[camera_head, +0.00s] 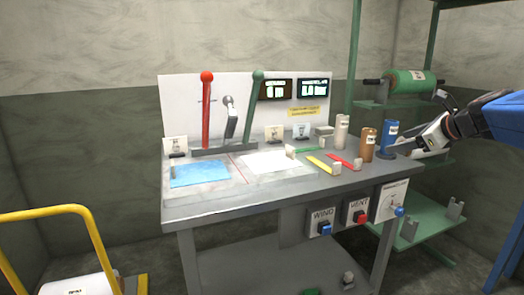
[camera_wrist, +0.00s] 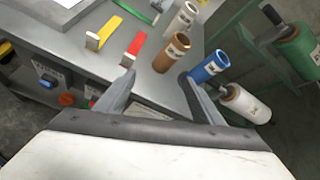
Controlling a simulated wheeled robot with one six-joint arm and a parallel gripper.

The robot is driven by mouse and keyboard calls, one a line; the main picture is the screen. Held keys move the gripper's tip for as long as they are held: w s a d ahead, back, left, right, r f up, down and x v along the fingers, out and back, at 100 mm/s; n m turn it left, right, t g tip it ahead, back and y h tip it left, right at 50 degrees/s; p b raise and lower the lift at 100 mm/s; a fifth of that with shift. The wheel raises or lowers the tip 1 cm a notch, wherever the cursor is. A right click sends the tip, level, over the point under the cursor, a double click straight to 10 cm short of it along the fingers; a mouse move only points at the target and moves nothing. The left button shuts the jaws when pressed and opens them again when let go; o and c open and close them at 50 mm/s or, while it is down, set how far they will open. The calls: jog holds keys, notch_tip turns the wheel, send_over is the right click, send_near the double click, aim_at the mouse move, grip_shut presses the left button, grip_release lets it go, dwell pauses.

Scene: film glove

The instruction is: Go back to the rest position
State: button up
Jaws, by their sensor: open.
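My gripper (camera_head: 402,149) is at the right end of the workbench (camera_head: 230,208), reaching in from the right in the head view. In the wrist view my gripper (camera_wrist: 158,82) has its two fingers spread apart, with nothing held between them. A blue cylinder (camera_head: 389,134) stands close by the fingertips; in the wrist view the blue cylinder (camera_wrist: 208,67) is beside the right finger, and I cannot tell whether they touch. A brown cylinder (camera_head: 368,144) stands to its left and lies ahead of the fingers in the wrist view (camera_wrist: 172,53).
A white cylinder (camera_head: 341,131), a red strip (camera_head: 343,160) and a yellow strip (camera_head: 320,164) are on the bench. Red (camera_head: 207,100) and green (camera_head: 257,100) levers rise at its back. A green rack with a green roll (camera_head: 410,83) stands at right. A yellow rail (camera_head: 45,212) is at left.

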jog(key=s+a+f+n+g, duration=0.5)
jog(key=s+a+f+n, duration=0.9)
jog(key=s, duration=0.3)
jog(key=s+f+n+g+h, duration=0.1)
jog(key=s+f+n+h, duration=0.2)
jog(key=s+f+n, duration=0.8)
jog(key=s+n, duration=0.2)
jog(key=s, duration=0.1)
jog(key=shift+s+a+f+n+g, duration=0.15)
jog(key=shift+s+a+n+g, duration=0.2)
jog(key=shift+s+n+g, duration=0.05)
